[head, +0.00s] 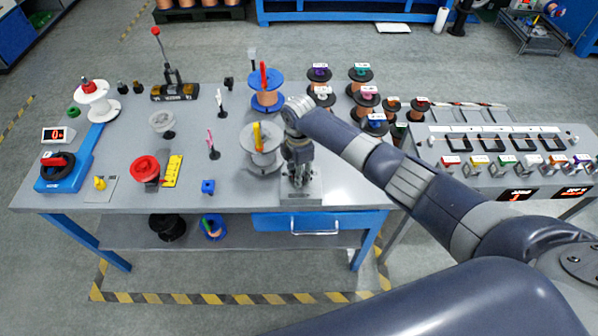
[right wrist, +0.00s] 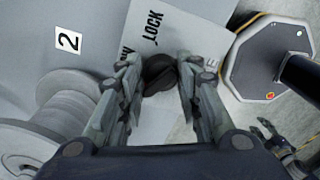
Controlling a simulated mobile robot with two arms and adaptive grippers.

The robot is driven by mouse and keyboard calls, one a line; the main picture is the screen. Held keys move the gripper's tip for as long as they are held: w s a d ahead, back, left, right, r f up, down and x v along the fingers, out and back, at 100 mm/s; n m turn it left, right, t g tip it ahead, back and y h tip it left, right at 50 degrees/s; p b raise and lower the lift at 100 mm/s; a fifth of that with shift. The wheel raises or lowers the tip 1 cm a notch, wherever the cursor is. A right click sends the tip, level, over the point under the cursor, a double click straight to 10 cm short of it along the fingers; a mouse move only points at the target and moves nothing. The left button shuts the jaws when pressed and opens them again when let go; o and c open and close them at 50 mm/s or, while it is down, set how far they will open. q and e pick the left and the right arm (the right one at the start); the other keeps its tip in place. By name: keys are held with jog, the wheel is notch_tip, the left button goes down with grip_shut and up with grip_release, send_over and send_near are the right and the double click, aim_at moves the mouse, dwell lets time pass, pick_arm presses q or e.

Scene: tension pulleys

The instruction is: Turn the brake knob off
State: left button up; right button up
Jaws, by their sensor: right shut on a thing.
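The brake knob (right wrist: 160,72) is small, round and black. In the right wrist view it sits on a pale plate (right wrist: 178,32) printed with "LOCK" and other partly covered words. My right gripper (right wrist: 158,82) has its two fingers closed on either side of the knob. In the head view my right gripper (head: 300,184) points down at the front right of the grey table and hides the knob. The plate (head: 301,202) shows just under it. The knob's exact angle is hard to read. My left gripper is not in view.
A grey spool (head: 260,162) stands close left of my right gripper, and a blue spool (head: 267,98) is behind it. A red spool (head: 145,169) and several small fittings are further left. A drawer (head: 319,222) is below the table edge.

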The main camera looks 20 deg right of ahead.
jog(key=o, duration=1)
jog(key=shift+s, duration=0.15)
notch_tip(320, 180, up, 12)
